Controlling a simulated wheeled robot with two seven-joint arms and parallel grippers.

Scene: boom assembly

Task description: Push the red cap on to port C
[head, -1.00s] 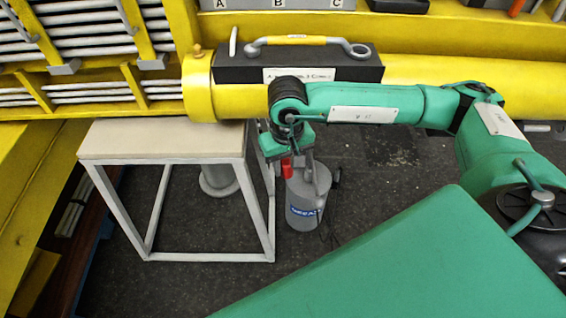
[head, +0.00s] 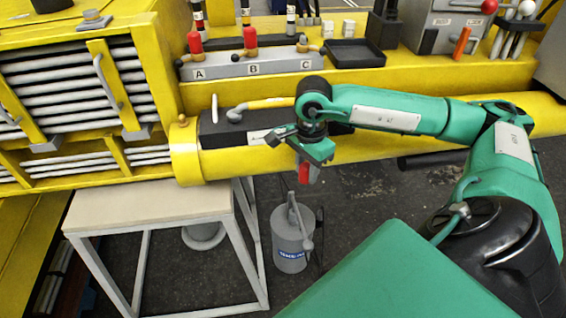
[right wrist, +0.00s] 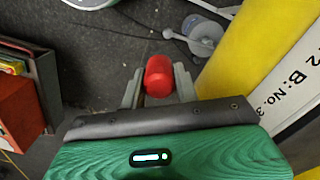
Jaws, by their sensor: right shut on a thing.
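The red cap (head: 304,174) is in my right gripper (head: 303,168), which points down in front of the yellow beam. In the right wrist view the red cap (right wrist: 159,76) sits between the two grey fingers, shut on it. A grey port block (head: 228,70) with labels A, B and C stands on the yellow deck behind and above the gripper. Red pieces stand at A (head: 195,42) and B (head: 250,38). Port C (head: 302,44) shows a small dark and grey fitting with no red on it. The cap is well apart from the block. My left gripper is not in view.
A black box (head: 222,132) with a yellow-handled tool lies on the beam beside my right wrist. A black tray (head: 355,53) stands right of the block. A pale-topped stand (head: 150,205) and a grey can (head: 292,240) are below on the dark floor.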

